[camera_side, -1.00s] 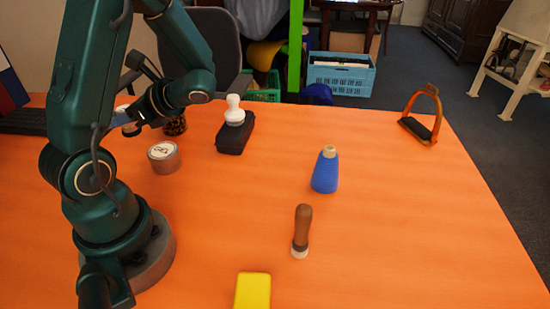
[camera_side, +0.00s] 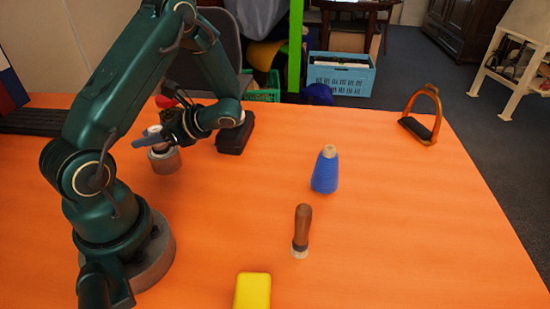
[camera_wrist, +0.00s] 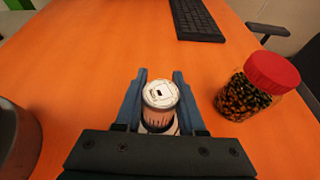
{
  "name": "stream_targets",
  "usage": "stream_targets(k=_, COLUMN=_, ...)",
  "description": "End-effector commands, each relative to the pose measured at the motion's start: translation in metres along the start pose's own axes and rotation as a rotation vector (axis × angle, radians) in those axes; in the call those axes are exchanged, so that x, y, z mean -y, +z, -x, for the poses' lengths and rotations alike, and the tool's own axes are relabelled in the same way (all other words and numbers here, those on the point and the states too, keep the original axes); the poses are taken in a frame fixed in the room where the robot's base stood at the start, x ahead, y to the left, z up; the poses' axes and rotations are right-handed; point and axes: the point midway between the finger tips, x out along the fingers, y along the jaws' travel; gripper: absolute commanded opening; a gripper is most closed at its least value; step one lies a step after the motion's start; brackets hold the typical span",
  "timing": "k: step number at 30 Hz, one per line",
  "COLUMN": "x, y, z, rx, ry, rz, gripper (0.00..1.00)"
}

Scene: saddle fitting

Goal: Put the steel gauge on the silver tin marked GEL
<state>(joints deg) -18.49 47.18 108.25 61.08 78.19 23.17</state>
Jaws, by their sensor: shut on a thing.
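The silver tin (camera_side: 165,163) marked GEL stands on the orange table, beside my arm's base in the side view. My gripper (camera_side: 152,140) is over it, shut on the steel gauge (camera_side: 154,131). In the wrist view the gauge (camera_wrist: 160,94) is upright between both fingers, its pale round face toward the camera. A pale surface, apparently the tin's top, shows just below the gauge. My gripper hides part of the tin's top, so I cannot tell whether gauge and tin touch.
A red-lidded jar (camera_wrist: 262,88) stands close to the right of my gripper in the wrist view. A black case (camera_side: 235,137) is right of the tin. A keyboard (camera_side: 35,121) lies at the back left.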

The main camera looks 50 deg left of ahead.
Motion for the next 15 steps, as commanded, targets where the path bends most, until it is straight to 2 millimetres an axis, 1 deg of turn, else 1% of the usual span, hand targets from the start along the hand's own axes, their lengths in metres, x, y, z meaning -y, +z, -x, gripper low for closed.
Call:
stream_targets(k=6, x=0.0, y=-0.0024, z=-0.0012, rx=0.001, ry=0.0, rz=-0.001, gripper=0.0)
stream_targets(k=7, x=0.0, y=-0.0023, z=-0.001, rx=0.0, ry=0.0, rz=0.0, gripper=0.5)
stream_targets(k=8, x=0.0, y=-0.0022, z=-0.001, rx=0.0, ry=0.0, rz=0.0, gripper=0.62)
stream_targets(k=9, x=0.0, y=-0.0022, z=-0.001, rx=0.0, ry=0.0, rz=0.0, gripper=0.69)
stream_targets(k=15, x=0.0, y=-0.0021, z=-0.001, rx=0.0, ry=0.0, rz=-0.001, gripper=0.69)
